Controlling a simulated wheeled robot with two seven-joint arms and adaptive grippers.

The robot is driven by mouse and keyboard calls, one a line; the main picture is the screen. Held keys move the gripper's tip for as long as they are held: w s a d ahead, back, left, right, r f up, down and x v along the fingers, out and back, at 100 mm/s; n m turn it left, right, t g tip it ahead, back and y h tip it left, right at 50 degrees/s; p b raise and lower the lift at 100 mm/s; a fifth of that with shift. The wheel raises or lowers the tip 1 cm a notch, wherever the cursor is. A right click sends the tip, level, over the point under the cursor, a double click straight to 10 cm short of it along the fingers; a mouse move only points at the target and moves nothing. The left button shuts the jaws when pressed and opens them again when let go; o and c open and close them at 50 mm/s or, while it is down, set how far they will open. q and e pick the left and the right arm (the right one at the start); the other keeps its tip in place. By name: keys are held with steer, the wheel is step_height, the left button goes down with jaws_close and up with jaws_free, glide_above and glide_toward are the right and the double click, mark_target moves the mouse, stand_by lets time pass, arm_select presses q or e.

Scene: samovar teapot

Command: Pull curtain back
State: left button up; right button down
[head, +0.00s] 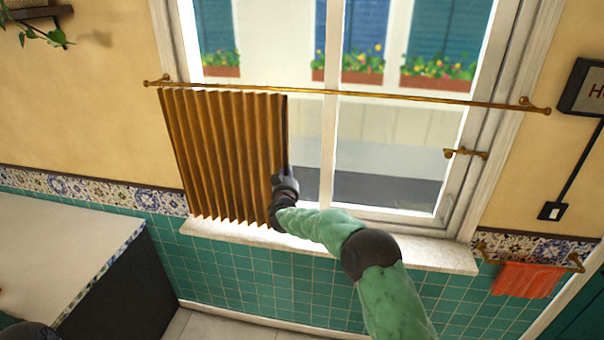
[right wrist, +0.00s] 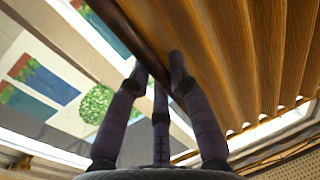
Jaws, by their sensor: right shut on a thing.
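The brown pleated curtain (head: 225,150) hangs from a thin brass rod (head: 350,95) across the window. It is bunched over the left part of the window, and the right part of the glass is uncovered. My right gripper (head: 285,178) is at the curtain's right edge, near its lower half. In the right wrist view the curtain (right wrist: 250,50) fills the upper right, and the fingers of my right gripper (right wrist: 160,72) are shut on its dark edge strip. My left gripper is not clearly in view.
A white stone sill (head: 400,250) runs under the window. A brass window handle (head: 466,153) sits on the right frame. A red towel (head: 527,280) hangs from a brass rail at lower right. A counter (head: 60,240) stands at left.

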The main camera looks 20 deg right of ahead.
steer(key=w+a, duration=0.2)
steer(key=a, duration=0.1)
steer(key=w+a+p, duration=0.1)
steer(key=a, duration=0.1)
stand_by(0.3)
steer(key=c, duration=1.1)
jaws_free()
glide_toward(271, 166)
steer(key=v, duration=0.5)
steer(key=shift+s+a+r, duration=0.1)
steer(key=shift+s, duration=0.2)
